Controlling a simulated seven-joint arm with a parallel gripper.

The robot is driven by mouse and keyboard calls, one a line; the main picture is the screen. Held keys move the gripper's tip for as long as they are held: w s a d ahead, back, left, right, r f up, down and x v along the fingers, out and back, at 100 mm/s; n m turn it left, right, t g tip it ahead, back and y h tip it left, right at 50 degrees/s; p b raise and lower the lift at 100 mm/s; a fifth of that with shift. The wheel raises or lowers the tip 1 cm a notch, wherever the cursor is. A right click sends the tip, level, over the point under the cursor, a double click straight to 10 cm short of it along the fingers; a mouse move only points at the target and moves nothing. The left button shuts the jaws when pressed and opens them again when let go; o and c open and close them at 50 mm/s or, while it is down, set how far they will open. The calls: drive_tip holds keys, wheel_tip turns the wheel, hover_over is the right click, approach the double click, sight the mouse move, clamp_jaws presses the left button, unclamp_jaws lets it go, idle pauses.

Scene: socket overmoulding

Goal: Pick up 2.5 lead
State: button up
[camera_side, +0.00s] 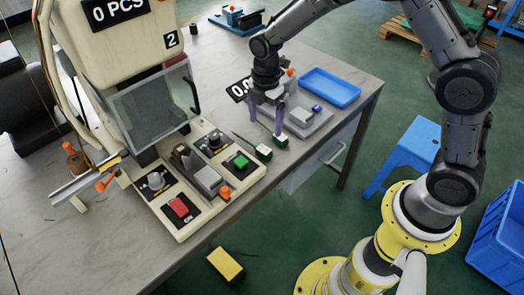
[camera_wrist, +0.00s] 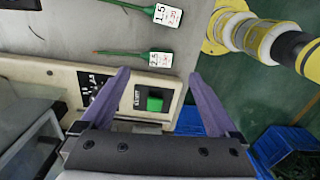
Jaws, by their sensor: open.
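The 2.5 lead lies on the grey table, a thin green lead with a black and white tag marked 2.5 (camera_wrist: 160,59). In the wrist view it is just beyond my fingertips, between their lines. In the side view it appears to be the tag nearer the machine (camera_side: 264,152). The 1.5 lead (camera_wrist: 163,13) lies roughly parallel to it, farther from the machine; its tag also shows in the side view (camera_side: 280,140). My gripper (camera_side: 266,126) has two purple fingers spread apart with nothing between them. It hovers above the leads, and its fingertips also show in the wrist view (camera_wrist: 158,73).
The machine's control base (camera_side: 190,222), with a green button (camera_side: 241,162) and a red one (camera_side: 180,207), stands beside the leads. A grey device (camera_side: 305,122) and a blue tray (camera_side: 330,87) are on the other side. The table's front edge is close.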

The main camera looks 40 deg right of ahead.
sight(250, 143)
drive_tip(key=f, duration=0.9)
drive_tip(key=shift+s+d+f, duration=0.15)
drive_tip(key=shift+d+f, duration=0.05)
drive_tip(key=shift+d, duration=0.05)
drive_tip(key=c, duration=1.5)
drive_tip(key=shift+o, duration=0.2)
drive_tip(key=shift+r, duration=0.1)
